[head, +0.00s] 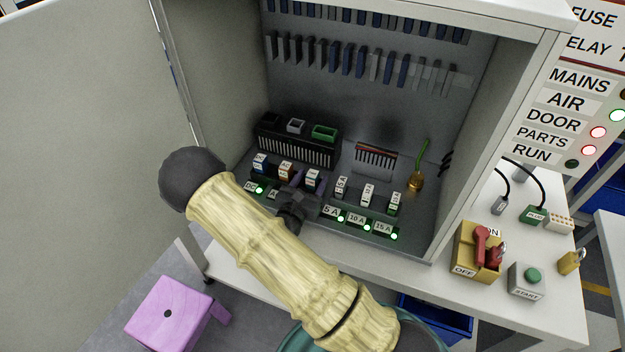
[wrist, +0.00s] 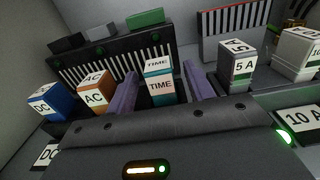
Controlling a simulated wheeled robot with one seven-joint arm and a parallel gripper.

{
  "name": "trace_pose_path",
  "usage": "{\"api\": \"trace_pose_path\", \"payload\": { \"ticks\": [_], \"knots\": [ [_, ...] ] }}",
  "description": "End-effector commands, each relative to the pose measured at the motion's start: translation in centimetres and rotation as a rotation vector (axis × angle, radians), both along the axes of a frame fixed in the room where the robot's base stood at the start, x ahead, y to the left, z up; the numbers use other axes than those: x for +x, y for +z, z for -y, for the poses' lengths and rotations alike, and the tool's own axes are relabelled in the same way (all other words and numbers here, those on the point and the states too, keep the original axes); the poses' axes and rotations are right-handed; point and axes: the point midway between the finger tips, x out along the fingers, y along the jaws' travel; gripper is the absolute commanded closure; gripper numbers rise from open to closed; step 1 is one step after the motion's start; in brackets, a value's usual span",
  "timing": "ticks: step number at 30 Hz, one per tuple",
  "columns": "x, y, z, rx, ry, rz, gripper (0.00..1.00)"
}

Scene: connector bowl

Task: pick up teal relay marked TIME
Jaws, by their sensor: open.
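The teal relay marked TIME (wrist: 160,88) stands upright in the wrist view, with white TIME labels on its top and front. In the head view the relay (head: 313,177) is at the right end of a row of three, partly hidden by my gripper. My gripper (wrist: 159,72) is open, with one purple finger on each side of the relay in the picture. Gaps show between the relay and both fingers. I cannot tell how deep the relay sits between them. The gripper also shows in the head view (head: 308,184), low inside the cabinet.
The brown AC relay (wrist: 94,92) and blue DC relay (wrist: 52,101) stand left of my left finger. The 5 A fuse (wrist: 237,66) stands right of the right finger. A black slotted rack (head: 297,148) is behind. The cabinet's right wall (head: 490,150) bounds the space.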

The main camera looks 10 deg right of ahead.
Motion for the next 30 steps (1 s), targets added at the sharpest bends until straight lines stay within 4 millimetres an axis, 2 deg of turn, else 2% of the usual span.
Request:
{"api": "trace_pose_path", "payload": {
  "ticks": [3,7,23,30],
  "knots": [
    [1.5,0.3,1.3,0.000,-0.003,0.001,0.47],
    [2.4,0.3,1.9,0.000,0.000,0.000,0.47],
    [2.5,0.2,1.9,0.000,0.001,0.000,0.47],
    [2.5,0.2,1.9,0.000,0.001,0.000,0.92]
  ]
}}
